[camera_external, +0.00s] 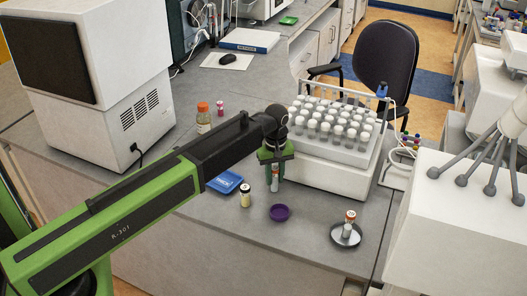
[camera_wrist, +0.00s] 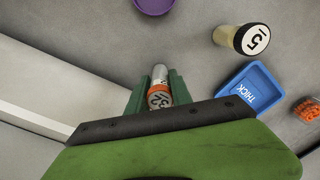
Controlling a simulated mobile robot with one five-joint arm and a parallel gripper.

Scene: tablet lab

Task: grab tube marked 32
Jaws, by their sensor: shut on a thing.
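My gripper (camera_external: 275,160) is low over the bench, in front of the white tube rack's left end. In the wrist view, my gripper's green fingers (camera_wrist: 158,90) are shut on a small tube (camera_wrist: 159,75) with an orange ring and a white top marked in dark print. Another orange-topped tube (camera_external: 349,222) stands in a round metal dish (camera_external: 338,238). Its number is not readable.
The rack (camera_external: 335,170) holds several white-capped tubes. An orange-capped bottle (camera_external: 203,122) stands behind my arm.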

